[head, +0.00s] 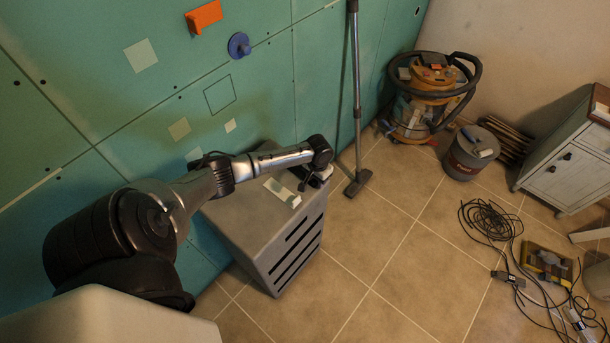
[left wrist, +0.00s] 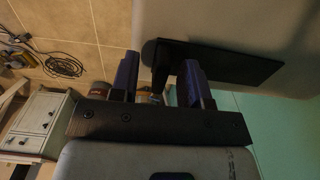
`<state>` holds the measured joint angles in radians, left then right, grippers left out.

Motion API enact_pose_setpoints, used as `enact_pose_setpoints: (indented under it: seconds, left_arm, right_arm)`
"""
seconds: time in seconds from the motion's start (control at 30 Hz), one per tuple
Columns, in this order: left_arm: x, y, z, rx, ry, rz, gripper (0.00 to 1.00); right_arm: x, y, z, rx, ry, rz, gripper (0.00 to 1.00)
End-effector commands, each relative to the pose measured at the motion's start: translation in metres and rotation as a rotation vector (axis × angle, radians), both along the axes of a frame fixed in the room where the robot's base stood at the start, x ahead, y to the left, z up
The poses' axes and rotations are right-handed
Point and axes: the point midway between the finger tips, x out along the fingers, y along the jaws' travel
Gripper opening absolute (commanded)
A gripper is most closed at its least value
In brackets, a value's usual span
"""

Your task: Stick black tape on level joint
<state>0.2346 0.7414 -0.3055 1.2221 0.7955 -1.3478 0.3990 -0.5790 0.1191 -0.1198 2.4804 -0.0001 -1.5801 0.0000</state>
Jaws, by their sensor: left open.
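The green plasterboard wall (head: 190,60) has thin joint lines, one running slantwise across the head view and another steeper. A flat black strip (left wrist: 235,62), which looks like the tape, lies on the grey slotted box (head: 235,225) in the left wrist view. My right gripper is not in view.
A pale block (head: 282,192) lies on the box beside my wrist. An orange holder (head: 204,16) and a blue round piece (head: 239,45) are on the wall. A vacuum cleaner (head: 430,95), bucket (head: 470,152) and loose cables (head: 487,218) are right.

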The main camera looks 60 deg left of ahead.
Motion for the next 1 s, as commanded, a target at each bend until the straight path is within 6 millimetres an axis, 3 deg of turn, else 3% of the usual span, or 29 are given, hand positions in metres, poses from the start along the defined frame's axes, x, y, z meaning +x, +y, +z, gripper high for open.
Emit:
enact_pose_setpoints:
  seconds: [0.27,0.73,1.0]
  left_arm:
    - [0.0003,0.0001,-0.0023,0.0,-0.001,0.0,0.43]
    - [0.0002,0.0003,-0.0021,0.0,-0.001,0.0,0.0]
    - [0.0002,0.0003,-0.002,0.0,-0.001,0.0,0.0]
  right_arm:
    - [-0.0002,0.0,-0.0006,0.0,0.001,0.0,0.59]
    - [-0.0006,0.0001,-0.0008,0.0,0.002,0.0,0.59]
    - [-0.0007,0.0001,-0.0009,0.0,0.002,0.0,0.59]
